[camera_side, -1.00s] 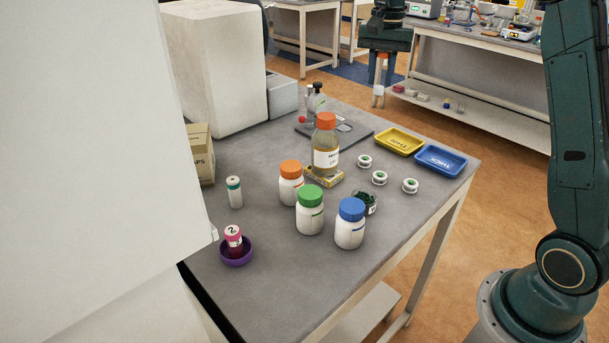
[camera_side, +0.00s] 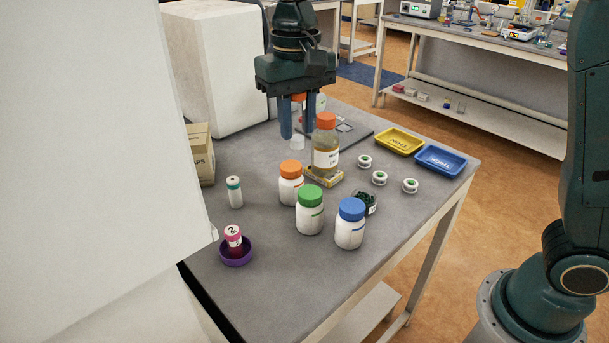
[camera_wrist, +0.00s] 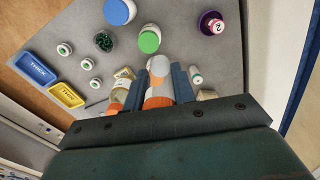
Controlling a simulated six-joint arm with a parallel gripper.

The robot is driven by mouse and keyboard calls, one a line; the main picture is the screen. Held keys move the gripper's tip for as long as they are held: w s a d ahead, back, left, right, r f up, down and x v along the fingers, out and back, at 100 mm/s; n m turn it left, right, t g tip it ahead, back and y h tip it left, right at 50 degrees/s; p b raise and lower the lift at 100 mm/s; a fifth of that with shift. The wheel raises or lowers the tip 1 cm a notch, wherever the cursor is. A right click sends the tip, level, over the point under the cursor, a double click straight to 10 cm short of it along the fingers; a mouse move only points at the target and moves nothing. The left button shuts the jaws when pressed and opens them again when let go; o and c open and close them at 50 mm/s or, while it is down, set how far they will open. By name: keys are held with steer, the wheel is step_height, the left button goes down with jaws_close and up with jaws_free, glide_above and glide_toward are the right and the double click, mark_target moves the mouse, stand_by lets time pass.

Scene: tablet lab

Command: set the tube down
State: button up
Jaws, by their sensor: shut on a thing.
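My gripper (camera_side: 297,130) is at the back of the grey bench in the side view, fingers pointing down. It is shut on a tube, whose pale lower end (camera_side: 297,143) shows between and below the fingertips. An orange part shows higher up between the fingers. The tube looks roughly upright and appears above the bench top; the exact gap is hard to tell. In the wrist view the tube (camera_wrist: 158,92) is between the two blue fingers, partly hidden. Another tube with a teal cap (camera_side: 234,192) stands on the bench at left.
Close by are an amber bottle (camera_side: 326,158) with orange cap and white bottles with orange (camera_side: 291,188), green (camera_side: 309,215) and blue (camera_side: 350,228) lids. A purple bowl (camera_side: 236,256) holds a pink-capped vial. Yellow (camera_side: 400,142) and blue (camera_side: 440,160) trays lie right.

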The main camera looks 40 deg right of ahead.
steer(key=s+a+n, duration=0.4)
steer(key=s+a, duration=0.4)
steer(key=a, duration=0.3)
steer(key=shift+s+n, duration=0.3)
steer(key=shift+s, duration=0.05)
steer(key=shift+f, duration=0.15)
step_height(320, 180, down, 20)
steer(key=shift+r, duration=0.1)
stand_by(0.5)
steer(key=o, duration=0.9)
steer(key=shift+o, duration=0.2)
